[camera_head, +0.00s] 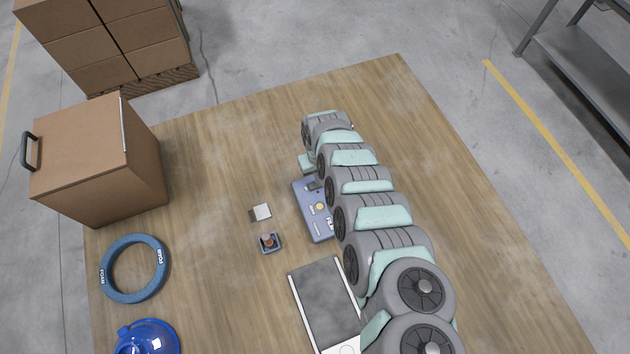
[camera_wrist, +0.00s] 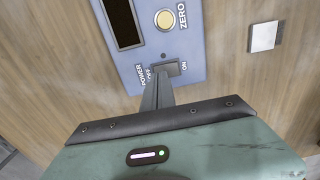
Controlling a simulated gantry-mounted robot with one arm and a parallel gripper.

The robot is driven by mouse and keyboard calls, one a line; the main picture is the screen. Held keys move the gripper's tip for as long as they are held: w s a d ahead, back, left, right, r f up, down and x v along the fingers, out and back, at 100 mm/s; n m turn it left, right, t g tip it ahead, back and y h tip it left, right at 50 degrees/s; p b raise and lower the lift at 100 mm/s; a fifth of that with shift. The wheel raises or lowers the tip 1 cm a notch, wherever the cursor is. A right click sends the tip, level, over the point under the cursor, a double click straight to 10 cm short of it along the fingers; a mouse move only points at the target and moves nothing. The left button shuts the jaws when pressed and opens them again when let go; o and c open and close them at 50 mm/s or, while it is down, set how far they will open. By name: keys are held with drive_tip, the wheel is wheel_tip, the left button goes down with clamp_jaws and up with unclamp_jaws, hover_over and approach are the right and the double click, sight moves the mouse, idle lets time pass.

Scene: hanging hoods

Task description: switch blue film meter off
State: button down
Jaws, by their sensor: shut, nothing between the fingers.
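The blue film meter (camera_head: 316,222) lies on the wooden table, partly hidden behind my arm in the head view. In the wrist view its blue face (camera_wrist: 205,45) shows a dark display window, a yellow ZERO button (camera_wrist: 165,20) and a grey power switch (camera_wrist: 168,67). The switch has ON marked at its right and OFF at its left, beside the word POWER. My gripper (camera_wrist: 160,82) is shut and empty, its fingertips at the switch and covering part of it. I cannot tell whether they touch it, or which way the switch is set.
A small pale square plate (camera_head: 261,212) and a small box with a reddish button (camera_head: 269,243) lie left of the meter. A flat dark-topped device (camera_head: 325,300) lies nearer. A blue ring (camera_head: 103,277), blue domed object (camera_head: 148,338) and cardboard box (camera_head: 80,160) are at left.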

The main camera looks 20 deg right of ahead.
drive_tip(key=shift+r+p, duration=2.05)
drive_tip(key=shift+r, duration=0.3)
